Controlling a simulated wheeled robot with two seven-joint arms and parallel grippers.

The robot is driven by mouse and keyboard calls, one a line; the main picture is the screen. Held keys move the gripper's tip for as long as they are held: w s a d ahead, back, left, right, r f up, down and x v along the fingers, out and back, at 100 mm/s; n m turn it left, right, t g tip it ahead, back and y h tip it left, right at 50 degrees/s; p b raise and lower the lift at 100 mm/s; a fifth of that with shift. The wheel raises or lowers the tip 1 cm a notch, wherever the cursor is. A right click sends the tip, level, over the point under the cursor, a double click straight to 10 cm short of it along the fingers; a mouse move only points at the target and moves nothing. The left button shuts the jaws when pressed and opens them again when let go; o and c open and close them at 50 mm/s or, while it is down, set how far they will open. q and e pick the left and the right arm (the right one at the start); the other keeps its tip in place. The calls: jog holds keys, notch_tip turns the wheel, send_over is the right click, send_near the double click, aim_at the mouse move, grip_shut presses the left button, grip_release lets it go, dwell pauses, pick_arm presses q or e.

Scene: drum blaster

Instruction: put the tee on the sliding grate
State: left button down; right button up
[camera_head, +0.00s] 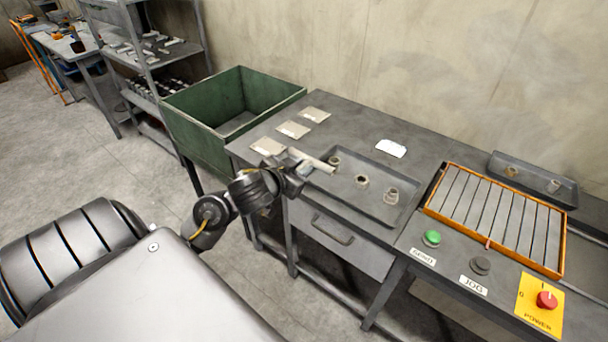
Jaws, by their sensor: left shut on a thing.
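My left gripper (327,168) reaches over the left end of the grey tray on the bench, with its pale finger pointing right. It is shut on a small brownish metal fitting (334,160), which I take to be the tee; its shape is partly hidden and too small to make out. I cannot tell whether the fitting is touching the tray. The sliding grate (497,218) is a slatted grey panel in an orange frame, to the right of the tray. Its slats look bare. My right gripper is not in view.
The tray (345,202) holds two more fittings (362,181) (391,195). A smaller tray (533,180) with two fittings lies behind the grate. Green (431,238) and red (546,299) buttons sit in front. A green bin (233,97) stands left.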

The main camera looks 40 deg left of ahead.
pick_arm(q)
jog(key=w+a+f, duration=0.2)
jog(key=w+a, duration=0.1)
jog(key=w+a+f, duration=0.1)
jog(key=w, duration=0.1)
jog(key=shift+w+a, duration=0.15)
jog(key=shift+w, duration=0.05)
jog(key=shift+w+a+f+b, duration=0.1)
jog(key=shift+w+a+f, duration=0.5)
jog(key=shift+w+f, duration=0.35)
jog(key=shift+w+a+f+b, duration=0.1)
jog(key=shift+w+a+f, duration=0.5)
jog(key=shift+f, duration=0.6)
jog(key=shift+w+a+f+b, duration=0.1)
jog(key=shift+w+a+f, duration=0.45)
jog(key=shift+w+f, duration=0.4)
jog(key=shift+s+f, duration=0.1)
jog(key=shift+f, duration=1.5)
jog(key=shift+f, duration=0.1)
jog(key=shift+f, duration=0.4)
jog(key=c, duration=1.3)
grip_release()
jog(key=shift+r, duration=0.15)
